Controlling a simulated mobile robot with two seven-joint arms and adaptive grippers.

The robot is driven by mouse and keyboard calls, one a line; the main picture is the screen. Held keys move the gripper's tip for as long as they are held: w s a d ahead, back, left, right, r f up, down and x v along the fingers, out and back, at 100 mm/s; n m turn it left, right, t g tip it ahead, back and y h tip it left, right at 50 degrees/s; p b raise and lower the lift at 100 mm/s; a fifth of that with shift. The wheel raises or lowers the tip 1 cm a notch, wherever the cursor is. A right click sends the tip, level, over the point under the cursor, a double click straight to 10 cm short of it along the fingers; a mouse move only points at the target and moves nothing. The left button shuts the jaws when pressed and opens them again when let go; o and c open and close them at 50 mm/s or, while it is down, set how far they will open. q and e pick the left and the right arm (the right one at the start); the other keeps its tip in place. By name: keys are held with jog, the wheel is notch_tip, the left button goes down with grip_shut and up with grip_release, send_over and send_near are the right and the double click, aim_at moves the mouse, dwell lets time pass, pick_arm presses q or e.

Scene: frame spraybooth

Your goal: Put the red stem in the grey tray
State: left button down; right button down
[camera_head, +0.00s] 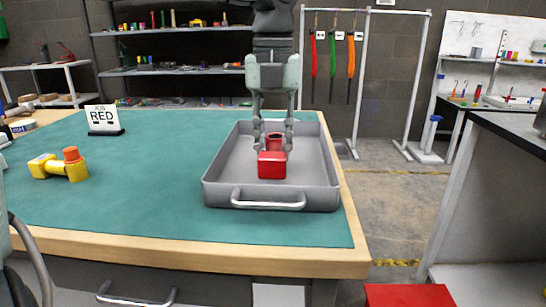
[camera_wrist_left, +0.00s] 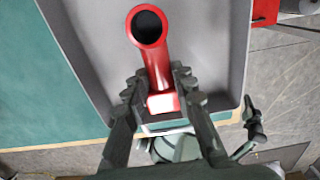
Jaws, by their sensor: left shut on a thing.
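The red stem (camera_head: 272,166) is inside the grey tray (camera_head: 322,190), near its front wall, on the teal table top. It is a short tube with a dark round open end and a blockier near end. My left gripper (camera_head: 273,145) reaches down over the tray and is shut on the stem. In the left wrist view the stem (camera_wrist_left: 157,64) lies between the two fingers, its open end pointing away over the tray (camera_wrist_left: 205,40). I cannot tell whether the stem touches the tray floor. My right gripper is not in view.
A yellow part with an orange end (camera_head: 60,165) lies on the table's left side. A white sign reading RED (camera_head: 103,118) stands behind it. The tray has a front handle (camera_head: 268,200) and sits near the table's right edge. The teal mat (camera_head: 140,200) between is clear.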

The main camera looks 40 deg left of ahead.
aim_at(273, 150)
pick_arm(q)
notch_tip(273, 150, down, 3)
jog(key=shift+r, duration=0.2)
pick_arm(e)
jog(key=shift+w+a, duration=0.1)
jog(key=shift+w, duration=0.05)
pick_arm(q)
jog(key=shift+f, duration=0.15)
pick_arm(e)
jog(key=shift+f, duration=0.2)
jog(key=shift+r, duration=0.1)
pick_arm(q)
jog(key=shift+f, duration=0.1)
jog(key=c, duration=1.5)
grip_release()
jog(key=shift+o, duration=1.2)
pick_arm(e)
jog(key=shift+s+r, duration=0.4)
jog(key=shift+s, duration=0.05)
